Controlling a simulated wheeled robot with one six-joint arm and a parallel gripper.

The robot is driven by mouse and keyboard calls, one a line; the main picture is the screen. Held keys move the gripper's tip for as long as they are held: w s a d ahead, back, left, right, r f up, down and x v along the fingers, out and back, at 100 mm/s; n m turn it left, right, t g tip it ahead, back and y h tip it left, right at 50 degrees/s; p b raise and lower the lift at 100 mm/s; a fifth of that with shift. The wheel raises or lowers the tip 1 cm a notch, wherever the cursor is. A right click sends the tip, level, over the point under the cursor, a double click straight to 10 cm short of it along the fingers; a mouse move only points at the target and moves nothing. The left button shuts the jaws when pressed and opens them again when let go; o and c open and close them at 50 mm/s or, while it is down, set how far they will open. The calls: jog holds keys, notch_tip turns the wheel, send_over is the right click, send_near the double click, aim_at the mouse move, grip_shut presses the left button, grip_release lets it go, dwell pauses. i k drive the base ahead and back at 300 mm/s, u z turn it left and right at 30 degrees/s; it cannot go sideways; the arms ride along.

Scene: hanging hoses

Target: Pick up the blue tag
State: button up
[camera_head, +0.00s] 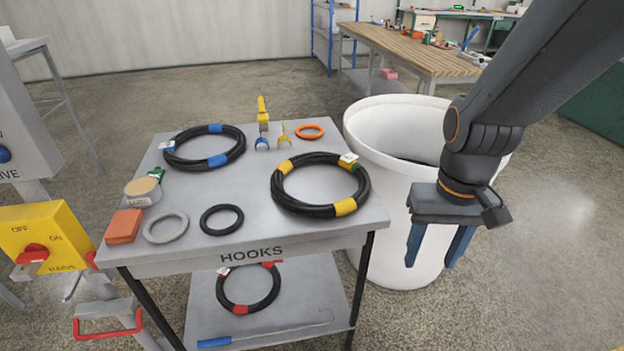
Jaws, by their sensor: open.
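A small blue forked piece (262,143) lies near the back middle of the grey table marked HOOKS (255,225); it may be the blue tag, but it is too small to tell. A similar yellow piece (285,138) lies just right of it. A black hose coil (205,149) with blue bands lies to its left; a small white label (167,145) with some blue shows on it. My gripper (431,260) points down with its two blue fingers apart and empty. It is well right of the table, in front of the white bin, apart from the forked piece.
A hose coil with yellow bands (319,187) lies at the table's right. An orange ring (309,131), grey ring (165,227) and orange block (123,227) lie around. A tall white bin (385,120) stands right of the table. A yellow switch box (45,240) stands left.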

aim_at(261, 139)
jog(key=z, duration=2.55)
jog(key=k, duration=1.25)
jog(key=u, duration=1.75)
jog(key=i, duration=0.55)
jog(key=z, duration=0.05)
